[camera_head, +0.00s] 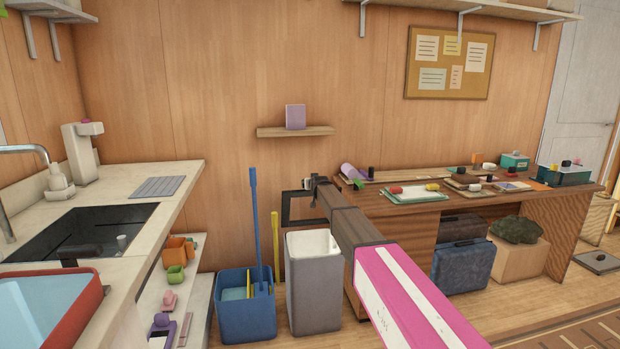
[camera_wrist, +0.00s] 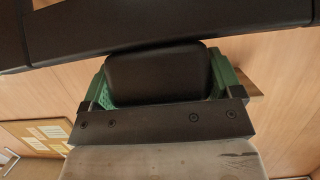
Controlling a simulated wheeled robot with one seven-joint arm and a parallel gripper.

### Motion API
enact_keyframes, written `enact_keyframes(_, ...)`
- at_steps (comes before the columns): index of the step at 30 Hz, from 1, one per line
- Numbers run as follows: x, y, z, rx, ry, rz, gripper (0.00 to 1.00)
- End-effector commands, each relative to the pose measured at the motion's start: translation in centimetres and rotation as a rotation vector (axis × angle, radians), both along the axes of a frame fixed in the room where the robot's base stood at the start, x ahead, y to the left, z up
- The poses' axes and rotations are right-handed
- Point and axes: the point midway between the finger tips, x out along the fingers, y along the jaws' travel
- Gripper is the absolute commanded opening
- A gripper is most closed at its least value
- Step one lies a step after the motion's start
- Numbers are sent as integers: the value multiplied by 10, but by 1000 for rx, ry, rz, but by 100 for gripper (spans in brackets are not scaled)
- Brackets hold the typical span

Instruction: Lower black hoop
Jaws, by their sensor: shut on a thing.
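The black hoop (camera_head: 286,209) shows in the head view as a dark angular frame, held up in front of the wood wall and above the white bin. My gripper (camera_head: 315,186) is at the hoop's upper right side and is shut on it. In the wrist view, the green fingers of my gripper (camera_wrist: 162,78) stand on either side of a dark block, and a broad black bar of the hoop (camera_wrist: 170,22) crosses the top. The exact contact between fingers and hoop is hidden.
A wooden desk (camera_head: 400,208) with small items is to the right. A small wall shelf (camera_head: 295,132) is above, and a sink counter (camera_head: 150,215) is left.

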Motion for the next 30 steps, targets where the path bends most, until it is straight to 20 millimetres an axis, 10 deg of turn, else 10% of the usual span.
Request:
enact_keyframes(18,-106,-30,-74,13,-39,1,42)
enact_keyframes(30,-135,-39,-115,11,-38,1,43)
